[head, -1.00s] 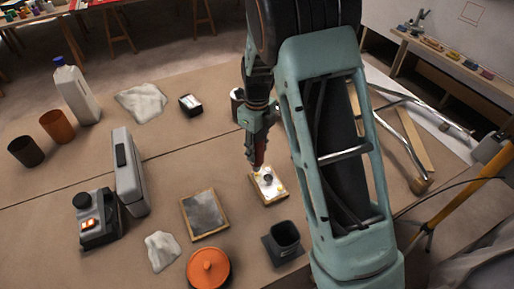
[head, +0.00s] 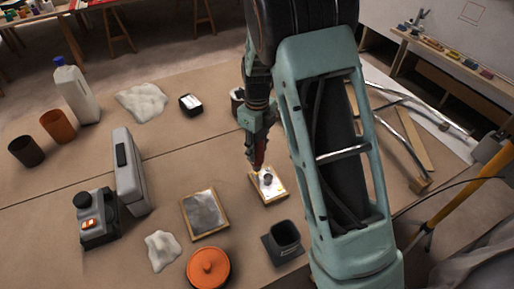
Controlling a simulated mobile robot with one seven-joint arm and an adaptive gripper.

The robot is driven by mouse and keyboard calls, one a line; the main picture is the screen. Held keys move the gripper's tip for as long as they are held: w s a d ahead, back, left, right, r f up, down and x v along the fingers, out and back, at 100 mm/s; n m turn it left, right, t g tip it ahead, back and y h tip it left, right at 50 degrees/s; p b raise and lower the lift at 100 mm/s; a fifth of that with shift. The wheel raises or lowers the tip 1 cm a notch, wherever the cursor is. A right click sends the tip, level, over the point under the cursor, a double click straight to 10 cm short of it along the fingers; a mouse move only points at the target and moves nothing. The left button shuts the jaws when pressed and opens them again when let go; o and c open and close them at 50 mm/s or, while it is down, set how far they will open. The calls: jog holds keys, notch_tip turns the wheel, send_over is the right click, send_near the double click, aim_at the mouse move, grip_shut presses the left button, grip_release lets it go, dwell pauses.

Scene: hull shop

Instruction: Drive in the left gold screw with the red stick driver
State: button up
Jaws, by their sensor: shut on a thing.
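My gripper (head: 257,138) points down over the table and is shut on the red stick driver (head: 258,158). Only a short red length of the driver shows below the jaws. Its lower end is at the upper left part of a small wooden-edged board with a white face (head: 276,190). A dark round piece (head: 267,179) sits near the middle of the board, with small yellowish spots around it. The gold screws are too small to tell apart, and the driver hides the spot under its tip. I cannot tell whether the tip touches a screw.
A framed grey plate (head: 204,213) lies left of the board. A dark square cup (head: 285,236) and an orange lidded pot (head: 208,267) stand nearer. A grey case (head: 130,170), a white bottle (head: 75,92) and crumpled cloths are farther left. Bare table lies between them.

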aim_at(257, 139)
jog(key=shift+f+b, duration=0.35)
jog(key=shift+f, duration=0.2)
dwell(0.5)
jog(key=shift+f+p, duration=0.4)
jog(key=shift+p, duration=0.15)
dwell(2.9)
jog(key=shift+r, duration=0.1)
jog(key=shift+r+p, duration=2.5)
jog(key=shift+r, duration=0.5)
